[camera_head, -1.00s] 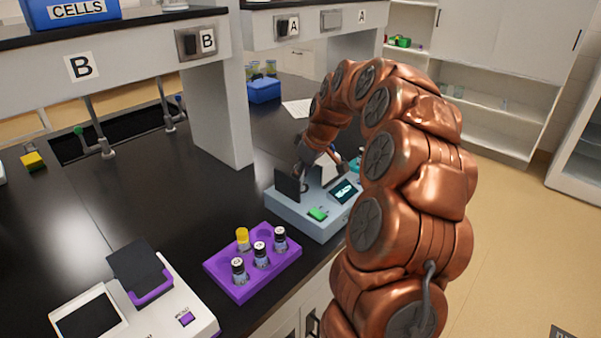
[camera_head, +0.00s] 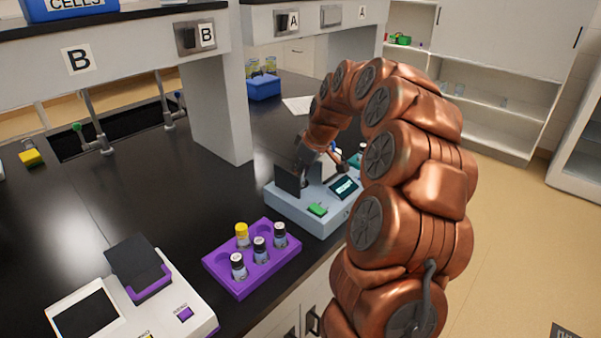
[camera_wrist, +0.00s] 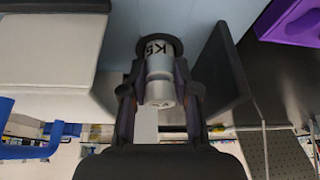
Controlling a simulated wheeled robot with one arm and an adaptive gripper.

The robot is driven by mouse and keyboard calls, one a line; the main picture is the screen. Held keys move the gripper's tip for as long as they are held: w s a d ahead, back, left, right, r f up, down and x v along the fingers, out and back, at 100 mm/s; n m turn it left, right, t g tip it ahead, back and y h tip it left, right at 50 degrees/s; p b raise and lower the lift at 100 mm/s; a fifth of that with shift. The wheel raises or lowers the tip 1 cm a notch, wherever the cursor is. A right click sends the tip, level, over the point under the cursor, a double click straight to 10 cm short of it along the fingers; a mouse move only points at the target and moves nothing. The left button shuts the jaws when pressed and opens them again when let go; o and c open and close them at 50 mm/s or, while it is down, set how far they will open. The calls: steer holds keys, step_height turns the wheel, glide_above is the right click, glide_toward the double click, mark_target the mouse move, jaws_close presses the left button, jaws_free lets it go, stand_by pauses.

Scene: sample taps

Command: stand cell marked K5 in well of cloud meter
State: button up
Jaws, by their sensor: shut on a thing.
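The cell marked K5 (camera_wrist: 158,72) is a clear-grey cylinder between my fingers in the wrist view, its label upside down. My gripper (camera_wrist: 160,96) is shut on it. A dark round piece shows at the cell's far end; I cannot tell whether it is a cap or the well's rim. The cloud meter (camera_head: 300,208) is the pale blue-grey box with a dark raised flap (camera_head: 288,180), a lit screen (camera_head: 344,187) and a green button (camera_head: 318,209). My gripper (camera_head: 312,165) is at the meter's top, behind the flap. The well and the cell are hidden in the head view.
A purple rack (camera_head: 245,275) with several vials, one yellow-capped, stands in front of the meter. A white instrument (camera_head: 165,305) with a dark lid is at front left. A bench pillar (camera_head: 215,120) rises behind.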

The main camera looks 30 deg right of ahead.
steer(key=o, duration=1.4)
steer(key=shift+c, duration=0.5)
